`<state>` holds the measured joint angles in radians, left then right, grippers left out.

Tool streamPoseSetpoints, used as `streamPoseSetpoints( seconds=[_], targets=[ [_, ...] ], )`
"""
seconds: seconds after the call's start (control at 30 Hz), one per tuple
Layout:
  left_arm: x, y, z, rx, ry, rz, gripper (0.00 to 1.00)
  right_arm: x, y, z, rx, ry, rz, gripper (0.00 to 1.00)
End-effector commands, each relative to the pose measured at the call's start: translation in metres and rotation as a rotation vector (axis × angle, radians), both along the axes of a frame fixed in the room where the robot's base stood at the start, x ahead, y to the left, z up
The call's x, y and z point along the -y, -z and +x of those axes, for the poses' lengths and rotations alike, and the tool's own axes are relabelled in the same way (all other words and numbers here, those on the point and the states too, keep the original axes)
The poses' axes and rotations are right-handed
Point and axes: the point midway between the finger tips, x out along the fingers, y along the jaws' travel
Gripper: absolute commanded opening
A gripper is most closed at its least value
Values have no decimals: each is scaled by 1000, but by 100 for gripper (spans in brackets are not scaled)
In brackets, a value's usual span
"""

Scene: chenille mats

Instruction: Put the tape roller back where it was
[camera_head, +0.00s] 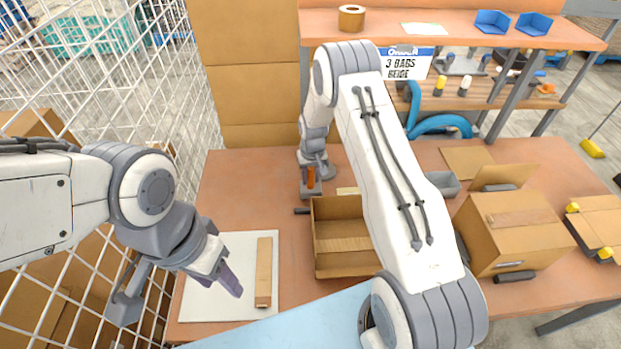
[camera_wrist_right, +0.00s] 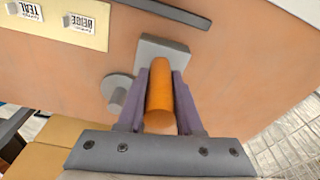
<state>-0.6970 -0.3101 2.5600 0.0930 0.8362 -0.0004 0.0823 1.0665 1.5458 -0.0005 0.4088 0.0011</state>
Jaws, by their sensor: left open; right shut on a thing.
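The tape roller (camera_wrist_right: 159,92) shows in the right wrist view as an orange cylindrical handle between the two purple fingers of my right gripper (camera_wrist_right: 158,100). A grey square piece (camera_wrist_right: 163,47) lies beyond the handle's tip and a grey disc (camera_wrist_right: 117,86) beside it; I cannot tell whether they belong to it. In the head view the orange handle (camera_head: 311,177) is upright at the far part of the table, under my right gripper (camera_head: 312,168). Whether it touches the table is unclear. My left gripper (camera_head: 222,276) is open and empty over the white board (camera_head: 210,303).
An open cardboard box (camera_head: 342,245) stands near the table's middle, with a dark rod (camera_head: 302,211) beside it. A tan strip (camera_head: 264,272) lies on the white board. A larger carton (camera_head: 515,230) and a grey bin (camera_head: 443,183) stand to the right. A shelf (camera_head: 450,30) rises behind.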

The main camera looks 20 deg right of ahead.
Motion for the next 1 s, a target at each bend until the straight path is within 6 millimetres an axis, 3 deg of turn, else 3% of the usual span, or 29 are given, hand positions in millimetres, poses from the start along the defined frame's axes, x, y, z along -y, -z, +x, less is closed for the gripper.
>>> streamPoseSetpoints(
  seconds=[0.17,0.9,0.93,1.0],
  targets=[
    [0,-7,0,0,0,0,50,1,16,1,2,1,0,0],
    [0,6,0,0,0,0,50,1,31,-1,-1,1,0,0],
    [0,6,0,0,0,0,50,1,32,-2,-3,1,0,42],
    [0,6,0,0,0,0,50,1,32,-2,-4,1,0,65]
  ],
)
